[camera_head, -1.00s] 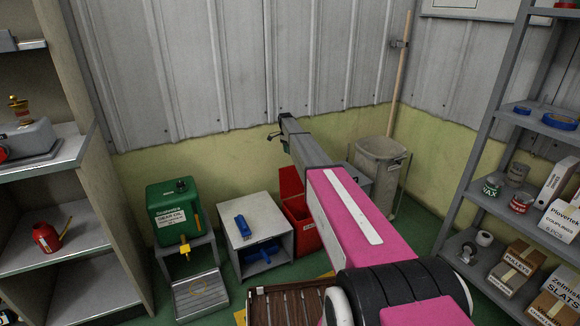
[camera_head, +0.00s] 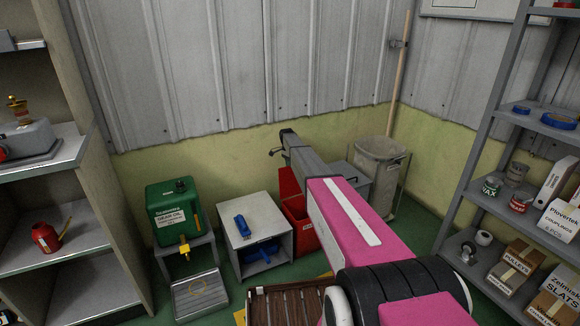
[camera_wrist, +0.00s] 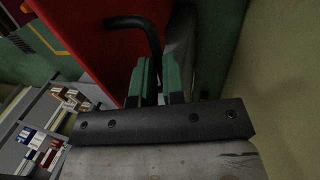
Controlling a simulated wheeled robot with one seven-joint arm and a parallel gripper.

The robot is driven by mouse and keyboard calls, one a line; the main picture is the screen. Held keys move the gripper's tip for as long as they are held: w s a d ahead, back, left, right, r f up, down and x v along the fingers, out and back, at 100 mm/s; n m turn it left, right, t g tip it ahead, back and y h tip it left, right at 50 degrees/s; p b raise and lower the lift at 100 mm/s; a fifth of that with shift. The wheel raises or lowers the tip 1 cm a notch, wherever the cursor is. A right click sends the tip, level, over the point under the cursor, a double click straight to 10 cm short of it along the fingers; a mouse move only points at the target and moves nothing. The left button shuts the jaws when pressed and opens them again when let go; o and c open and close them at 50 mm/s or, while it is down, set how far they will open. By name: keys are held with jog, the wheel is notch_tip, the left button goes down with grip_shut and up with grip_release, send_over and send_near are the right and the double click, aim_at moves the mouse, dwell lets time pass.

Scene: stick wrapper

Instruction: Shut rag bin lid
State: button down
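The red rag bin (camera_head: 299,219) stands on the floor between the grey box stand and my arm. Its red lid (camera_head: 288,184) is raised and stands steeply upright at the back, partly hidden by my arm. My gripper (camera_head: 277,151) is at the far end of my arm, above and behind the lid. In the wrist view, the green fingers of my gripper (camera_wrist: 160,82) are close together with a narrow dark gap. A black bent bar (camera_wrist: 137,23) runs down to them, in front of a large red surface. I cannot tell whether they touch or hold anything.
A green oil tank (camera_head: 174,211) and a grey box stand (camera_head: 266,209) with blue items are left of the bin. A grey waste bin (camera_head: 380,170) stands right of my arm. A wooden slatted pallet (camera_head: 285,307) lies in front. Shelves flank both sides; the wall is close behind.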

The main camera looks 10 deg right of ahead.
jog(key=s+d+f+t+y, duration=0.1)
jog(key=s+d+f+t, duration=0.1)
jog(key=s, duration=0.5)
jog(key=s+d+f+t+y, duration=0.1)
jog(key=s+d+f+t, duration=0.1)
jog(key=s, duration=0.4)
jog(key=s+d+f+t, duration=0.2)
jog(key=s+f+t, duration=0.1)
jog(key=s, duration=0.4)
jog(key=shift+s+d+f+t+y, duration=0.2)
jog(key=shift+s+d+t+y, duration=0.15)
jog(key=shift+t, duration=0.55)
jog(key=c, duration=1.5)
grip_release()
jog(key=shift+w, duration=0.1)
jog(key=o, duration=0.3)
